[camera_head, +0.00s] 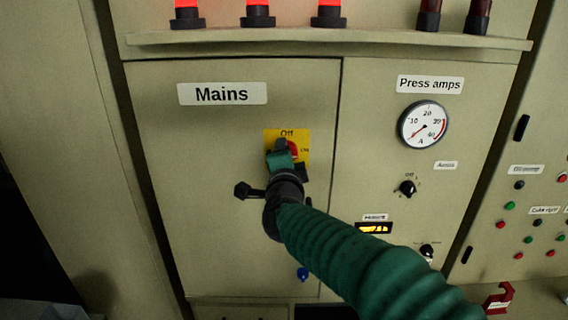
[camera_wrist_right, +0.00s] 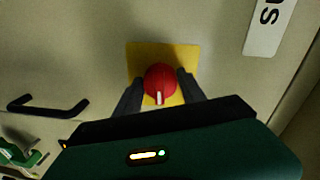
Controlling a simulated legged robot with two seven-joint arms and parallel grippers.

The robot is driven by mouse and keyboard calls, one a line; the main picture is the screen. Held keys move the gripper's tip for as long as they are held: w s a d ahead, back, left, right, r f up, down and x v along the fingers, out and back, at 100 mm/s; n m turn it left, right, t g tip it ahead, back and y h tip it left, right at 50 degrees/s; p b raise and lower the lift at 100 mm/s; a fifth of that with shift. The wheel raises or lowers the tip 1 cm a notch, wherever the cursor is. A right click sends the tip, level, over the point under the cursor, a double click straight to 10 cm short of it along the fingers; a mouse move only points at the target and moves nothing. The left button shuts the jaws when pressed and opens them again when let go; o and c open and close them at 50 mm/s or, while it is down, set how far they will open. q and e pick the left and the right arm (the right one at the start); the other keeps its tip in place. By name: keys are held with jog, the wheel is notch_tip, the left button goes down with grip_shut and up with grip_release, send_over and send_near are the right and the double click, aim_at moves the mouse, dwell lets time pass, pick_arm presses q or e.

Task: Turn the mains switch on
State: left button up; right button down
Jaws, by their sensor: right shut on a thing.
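The mains switch is a red round knob on a yellow plate (camera_head: 303,137) on the cabinet door under the "Mains" label (camera_head: 222,94). The plate reads "Off" at the top and has smaller lettering at its right. In the right wrist view the red knob (camera_wrist_right: 160,82) sits between the two dark fingers, with a white mark at its edge nearest my gripper. My right gripper (camera_head: 286,154) is shut on the knob and hides much of it in the head view. My left gripper is not in view.
A dark door handle (camera_wrist_right: 48,106) is to the left of the switch in the wrist view. An amps gauge (camera_head: 424,125) and a small black selector knob (camera_head: 406,188) are on the panel to the right. A ledge (camera_head: 330,38) with several lamps runs above.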

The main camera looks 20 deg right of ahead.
jog(key=shift+f+m, duration=0.1)
jog(key=shift+m, duration=0.3)
jog(key=c, duration=1.1)
grip_release()
jog(key=o, duration=0.4)
jog(key=shift+d, duration=0.1)
